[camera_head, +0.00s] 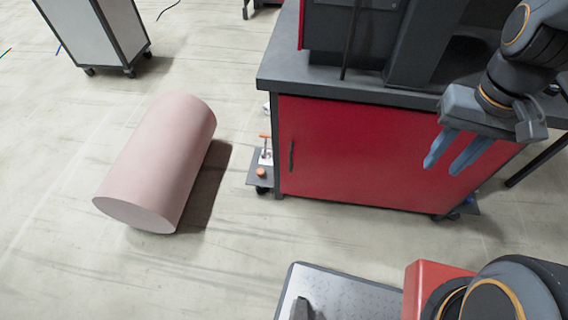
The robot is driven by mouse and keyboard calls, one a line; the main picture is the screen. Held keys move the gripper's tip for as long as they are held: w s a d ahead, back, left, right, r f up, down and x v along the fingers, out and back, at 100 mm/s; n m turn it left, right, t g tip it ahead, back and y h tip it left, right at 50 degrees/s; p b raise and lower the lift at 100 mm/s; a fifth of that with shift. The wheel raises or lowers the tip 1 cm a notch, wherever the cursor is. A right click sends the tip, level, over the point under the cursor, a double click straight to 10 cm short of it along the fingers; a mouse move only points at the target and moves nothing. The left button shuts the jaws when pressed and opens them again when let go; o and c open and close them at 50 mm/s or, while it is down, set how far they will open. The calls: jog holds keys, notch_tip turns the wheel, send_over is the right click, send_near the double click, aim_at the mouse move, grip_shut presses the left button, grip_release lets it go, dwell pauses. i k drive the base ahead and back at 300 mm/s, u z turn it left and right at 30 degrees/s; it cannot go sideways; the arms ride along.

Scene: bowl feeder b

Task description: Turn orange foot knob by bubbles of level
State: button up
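A small orange knob (261,172) sits low on a dark plate (257,181) at the left foot of the red cabinet. Just above it is a small white part with an orange bar (265,137) on top; I cannot tell exactly what it is. No level bubbles can be made out at this size. My gripper (444,166) hangs at the right in front of the red cabinet, far from the knob. Its two blue fingers are apart with nothing between them.
The red cabinet (380,150) with a dark worktop (330,88) fills the upper right. A large pink cylinder (158,160) lies on the floor left of the foot. A grey cart (95,30) stands at the back left. Floor between cylinder and cabinet is narrow; floor in front is clear.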

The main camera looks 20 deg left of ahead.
aim_at(260, 172)
jog(key=z, duration=0.3)
jog(key=k, duration=1.85)
jog(key=u, duration=0.65)
jog(key=i, duration=1)
jog(key=z, duration=0.05)
